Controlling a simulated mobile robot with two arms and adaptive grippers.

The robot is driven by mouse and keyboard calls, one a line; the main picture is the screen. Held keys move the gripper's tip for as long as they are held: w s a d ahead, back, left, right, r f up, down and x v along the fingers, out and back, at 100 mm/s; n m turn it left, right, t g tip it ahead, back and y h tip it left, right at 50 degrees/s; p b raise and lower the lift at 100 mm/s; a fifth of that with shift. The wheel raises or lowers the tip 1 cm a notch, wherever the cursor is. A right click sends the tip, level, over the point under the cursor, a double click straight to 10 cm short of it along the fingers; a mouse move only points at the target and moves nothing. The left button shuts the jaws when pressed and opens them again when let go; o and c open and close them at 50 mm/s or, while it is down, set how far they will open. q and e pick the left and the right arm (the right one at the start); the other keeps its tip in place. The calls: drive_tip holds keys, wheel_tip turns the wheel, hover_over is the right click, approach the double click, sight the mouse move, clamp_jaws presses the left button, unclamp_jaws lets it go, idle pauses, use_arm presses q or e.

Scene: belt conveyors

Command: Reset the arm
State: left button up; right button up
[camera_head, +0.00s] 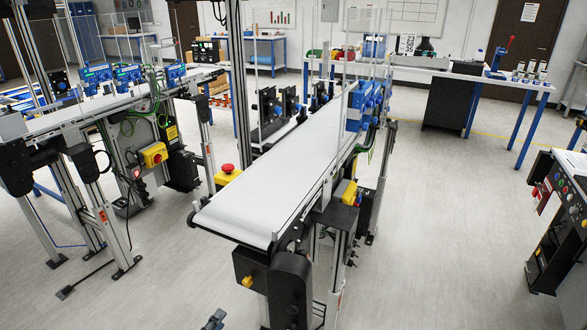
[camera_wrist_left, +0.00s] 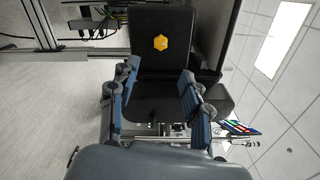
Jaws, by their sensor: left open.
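My left gripper (camera_head: 214,319) only just shows at the bottom edge of the head view, below the near end of the middle conveyor (camera_head: 275,185). In the left wrist view its two blue-padded fingers (camera_wrist_left: 160,78) stand apart with nothing between them. Beyond them is a black housing with a yellow knob (camera_wrist_left: 161,43); a black box with a yellow knob (camera_head: 248,281) also hangs under the conveyor's near end in the head view. The conveyor's white belt is bare at its near end. My right gripper is not in view.
A second conveyor (camera_head: 80,112) stands at the left. A red emergency stop on a yellow box (camera_head: 228,174) sits beside the middle conveyor. A control panel (camera_head: 562,215) is at the right edge. A table (camera_head: 437,72) stands at the back. The floor (camera_head: 450,220) at right is clear.

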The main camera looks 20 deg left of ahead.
use_arm(q)
drive_tip(key=shift+f, duration=0.1)
drive_tip(key=s+d+f+n+g+y, duration=0.1)
drive_tip(key=s+f+n+g, duration=0.25)
drive_tip(key=f, duration=0.55)
drive_tip(key=s+d+f+n+g, duration=0.2)
drive_tip(key=f+n, duration=0.2)
drive_tip(key=f, duration=0.5)
drive_tip(key=s+d+f+n+g+y, duration=0.1)
drive_tip(key=s+f+n+g, duration=0.2)
drive_tip(key=f, duration=0.6)
drive_tip(key=s+d+f+n+g, duration=0.2)
drive_tip(key=s+f+n+g, duration=0.2)
drive_tip(key=s+f, duration=0.4)
drive_tip(key=s+d+f+n+g, duration=0.3)
drive_tip(key=s+f, duration=0.6)
drive_tip(key=s, duration=0.6)
drive_tip(key=shift+s+d+n+g+h, duration=0.25)
drive_tip(key=shift+d+n+g+h, duration=0.15)
drive_tip(key=shift+n+g, duration=0.5)
